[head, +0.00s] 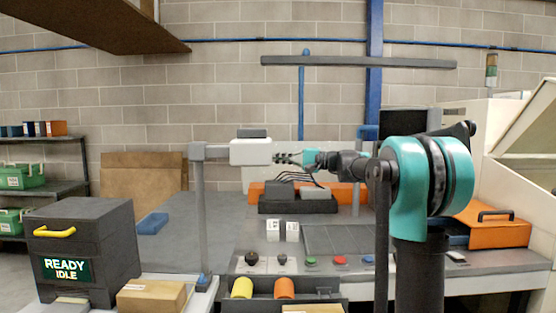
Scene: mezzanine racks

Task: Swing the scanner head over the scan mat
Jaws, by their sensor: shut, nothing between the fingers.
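The scanner head (251,152) is a white box with a dark block on top. It sits at the end of a short grey arm on an upright grey post (201,225), left of centre. My gripper (280,158) points left, shut and empty, with its fingertips at the head's right side. I cannot tell whether they touch it. A dark grey ribbed panel (345,239), which looks like the scan mat, lies on the bench right of and below the head. My own arm hides part of its right side.
Two white label blocks (282,231) stand left of the panel. A black tray (297,205) with grey items is behind it. Knobs and coloured buttons (340,260) line the bench front. A dark box reading READY IDLE (67,269) and a cardboard box (152,297) stand left; an orange case (497,226) is right.

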